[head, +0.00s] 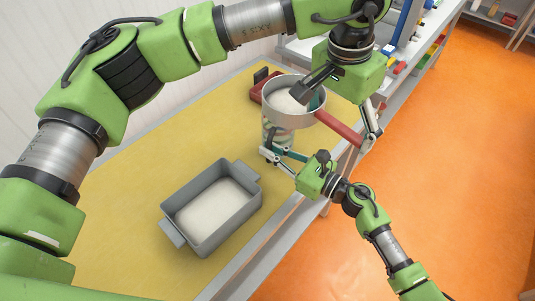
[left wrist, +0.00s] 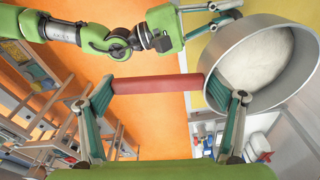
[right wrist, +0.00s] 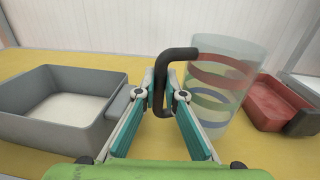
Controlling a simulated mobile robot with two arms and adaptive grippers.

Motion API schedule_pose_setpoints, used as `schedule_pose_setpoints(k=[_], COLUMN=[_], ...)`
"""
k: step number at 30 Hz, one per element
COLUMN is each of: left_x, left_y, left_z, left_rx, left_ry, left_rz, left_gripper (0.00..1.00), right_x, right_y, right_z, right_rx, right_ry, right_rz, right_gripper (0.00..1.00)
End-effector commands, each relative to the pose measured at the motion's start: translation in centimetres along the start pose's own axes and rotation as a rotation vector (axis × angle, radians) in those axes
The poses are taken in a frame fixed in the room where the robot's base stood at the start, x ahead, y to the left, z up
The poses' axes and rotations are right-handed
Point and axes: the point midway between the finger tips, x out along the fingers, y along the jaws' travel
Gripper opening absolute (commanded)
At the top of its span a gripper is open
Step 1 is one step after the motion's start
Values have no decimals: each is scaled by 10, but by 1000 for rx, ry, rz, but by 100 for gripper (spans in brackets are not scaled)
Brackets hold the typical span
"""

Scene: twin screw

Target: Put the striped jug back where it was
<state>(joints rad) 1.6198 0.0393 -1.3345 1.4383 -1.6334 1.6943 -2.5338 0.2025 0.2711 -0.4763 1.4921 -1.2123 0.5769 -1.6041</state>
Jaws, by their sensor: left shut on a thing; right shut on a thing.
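The striped jug (right wrist: 222,88) is clear, with red, blue and green bands and a black handle (right wrist: 180,52). My right gripper (right wrist: 166,98) is shut on that handle. The jug looks upright; I cannot tell whether its base touches the mat. In the head view the jug (head: 274,135) is partly hidden by a grey round pan (head: 295,118) holding white material. My left gripper (head: 343,122) is shut on the pan, its fingers around the red handle (left wrist: 155,84). The pan appears higher than the jug. It also shows in the left wrist view (left wrist: 210,62).
A grey tub (head: 210,240) with white material stands on the yellow mat (head: 125,205), left of the jug in the right wrist view. A red container (right wrist: 275,105) with a dark end stands right of the jug. Mat behind the tub is clear. Shelves (head: 410,45) stand at the back right.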

Motion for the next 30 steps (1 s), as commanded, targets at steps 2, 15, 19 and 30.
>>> schedule_pose_setpoints(k=[2, 15, 19, 30], left_x=[-1, 20, 22, 26], left_y=[0, 0, 0, 0], left_z=[0, 3, 3, 4], left_rx=[0, 0, 0, 0], left_ry=[1, 1, 1, 1], left_rz=[-1, -1, -1, -1], left_gripper=[66, 66, 66, 66], right_x=[6, 12, 12, 12], right_y=[0, 0, 0, 0], right_z=[1, -34, -35, -39], right_rx=[0, -1, -2, -1], right_ry=[-2, 0, 0, 1], right_rz=[1, 1, 1, 0], right_gripper=[0, 0, 0, 26])
